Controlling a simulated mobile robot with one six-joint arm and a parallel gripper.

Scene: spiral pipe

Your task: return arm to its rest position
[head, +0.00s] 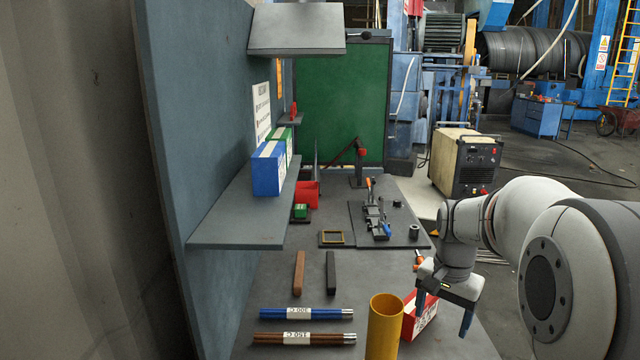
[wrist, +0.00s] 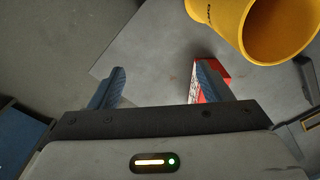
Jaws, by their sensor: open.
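My gripper (head: 444,309) hangs from my arm at the right front edge of the bench (head: 350,282), fingers pointing down. In the wrist view the box (wrist: 212,80) shows behind the right finger. I cannot tell whether the finger touches it.
The open yellow cylinder (head: 384,325) stands close by at the front. Blue rods (head: 280,314) and brown rods (head: 285,338) lie left of it. A brown block (head: 299,272) and a black block (head: 331,273) lie behind. A shelf (head: 225,222) juts from the left wall. Floor right of the bench is open.

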